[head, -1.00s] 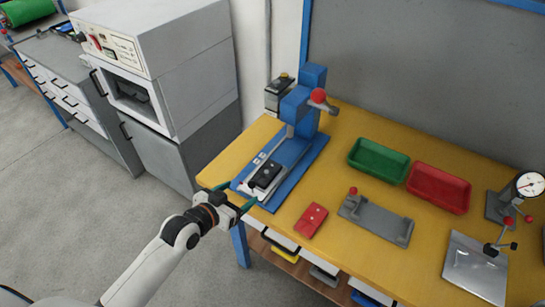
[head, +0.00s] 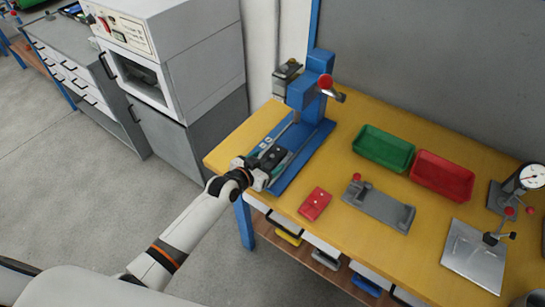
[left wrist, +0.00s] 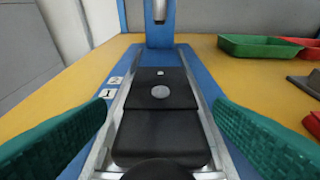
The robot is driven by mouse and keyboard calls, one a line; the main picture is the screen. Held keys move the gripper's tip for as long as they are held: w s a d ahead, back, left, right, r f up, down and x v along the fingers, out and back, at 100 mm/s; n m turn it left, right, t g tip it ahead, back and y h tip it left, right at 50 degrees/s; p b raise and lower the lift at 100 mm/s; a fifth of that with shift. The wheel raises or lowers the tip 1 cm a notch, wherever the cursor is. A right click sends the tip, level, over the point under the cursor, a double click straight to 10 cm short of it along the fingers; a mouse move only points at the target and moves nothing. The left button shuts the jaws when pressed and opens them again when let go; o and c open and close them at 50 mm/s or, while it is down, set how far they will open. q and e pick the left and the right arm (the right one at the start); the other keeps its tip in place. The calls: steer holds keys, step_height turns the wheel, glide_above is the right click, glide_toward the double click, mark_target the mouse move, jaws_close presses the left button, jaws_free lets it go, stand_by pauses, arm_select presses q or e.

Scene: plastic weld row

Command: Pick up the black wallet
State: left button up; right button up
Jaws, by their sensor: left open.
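The black wallet (left wrist: 160,115) lies in a metal-railed slide on the blue base of a press, with a round silver stud on its upper face. In the head view the wallet (head: 272,157) is partly hidden by my left gripper (head: 262,170), which is at the near end of the slide. In the left wrist view the green finger pads of my left gripper (left wrist: 160,106) are wide apart, one on each side of the wallet, with a visible gap to it. A dark round part covers its near end. My right gripper is not in view.
The blue press column (head: 318,95) with a red-knobbed lever rises behind the slide. A red block (head: 314,205), a grey fixture (head: 379,206), a green tray (head: 384,149) and a red tray (head: 442,176) stand to the right on the yellow bench. A grey oven cabinet (head: 200,60) stands left.

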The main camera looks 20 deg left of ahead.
arm_select(q)
steer(key=shift+c, duration=0.2)
steer(key=c, duration=1.1)
